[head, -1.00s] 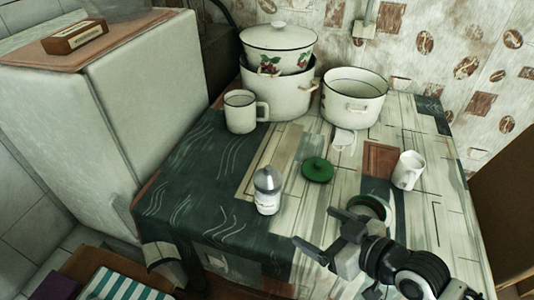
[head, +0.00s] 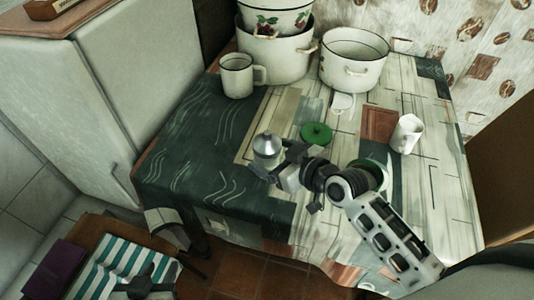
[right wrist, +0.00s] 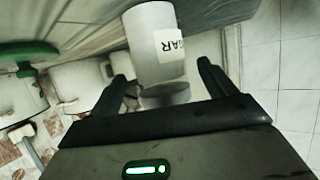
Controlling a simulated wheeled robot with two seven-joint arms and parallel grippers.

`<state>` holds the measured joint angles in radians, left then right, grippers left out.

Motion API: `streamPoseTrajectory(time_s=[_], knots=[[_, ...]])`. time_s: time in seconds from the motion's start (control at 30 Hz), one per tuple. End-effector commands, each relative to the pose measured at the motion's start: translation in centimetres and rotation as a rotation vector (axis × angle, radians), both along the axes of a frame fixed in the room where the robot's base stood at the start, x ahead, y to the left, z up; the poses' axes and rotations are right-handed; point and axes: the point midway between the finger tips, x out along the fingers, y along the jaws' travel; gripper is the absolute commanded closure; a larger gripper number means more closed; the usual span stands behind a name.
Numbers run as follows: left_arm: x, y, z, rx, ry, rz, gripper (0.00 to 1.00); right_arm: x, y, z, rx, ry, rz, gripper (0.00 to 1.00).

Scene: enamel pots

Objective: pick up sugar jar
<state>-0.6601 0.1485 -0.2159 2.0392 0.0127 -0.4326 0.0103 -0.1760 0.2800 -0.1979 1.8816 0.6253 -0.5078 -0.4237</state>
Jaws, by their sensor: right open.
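The sugar jar (head: 267,146), a white jar with a grey domed lid, stands on the table. The right wrist view shows its white body (right wrist: 152,40) with a label reading "GAR". My right gripper (head: 279,168) is at the jar and partly covers its lower part in the head view. In the right wrist view the open right gripper (right wrist: 164,84) has one finger on each side of the jar's lid end. Whether either finger touches the jar is unclear. My left gripper (head: 146,284) shows only in part at the bottom left, low over a striped cloth.
The patterned table (head: 215,185) holds a green lid (head: 317,133) behind the jar, a mug (head: 238,76), a white cup (head: 405,134) and a pot (head: 354,62). A larger pot (head: 275,58) stands at the back. My right forearm covers most of a green-rimmed item.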

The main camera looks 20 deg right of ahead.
Motion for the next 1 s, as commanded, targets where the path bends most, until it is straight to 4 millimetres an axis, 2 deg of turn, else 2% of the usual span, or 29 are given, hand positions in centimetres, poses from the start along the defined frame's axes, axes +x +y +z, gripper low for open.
streamPoseTrajectory(time_s=[0.17,0.43,0.47,0.67,1.0], knots=[[0.2,0.0,0.2,0.000,-0.006,0.000,0.64,1.9,1.0,-0.8,0.002,0.000,-0.001,0.17],[0.2,0.0,0.1,0.001,-0.006,0.001,0.64,2.1,1.2,-1.0,0.000,0.000,0.000,0.17],[0.2,0.0,0.1,0.001,-0.006,0.001,0.64,2.1,1.1,-1.0,0.000,0.000,0.000,0.23],[0.2,0.1,0.1,0.001,-0.005,0.001,0.64,2.1,1.1,-1.0,0.000,0.000,0.000,0.78],[-0.2,0.1,-0.1,0.001,0.006,0.001,0.64,2.2,1.1,-0.5,0.002,-0.005,-0.001,0.78]])
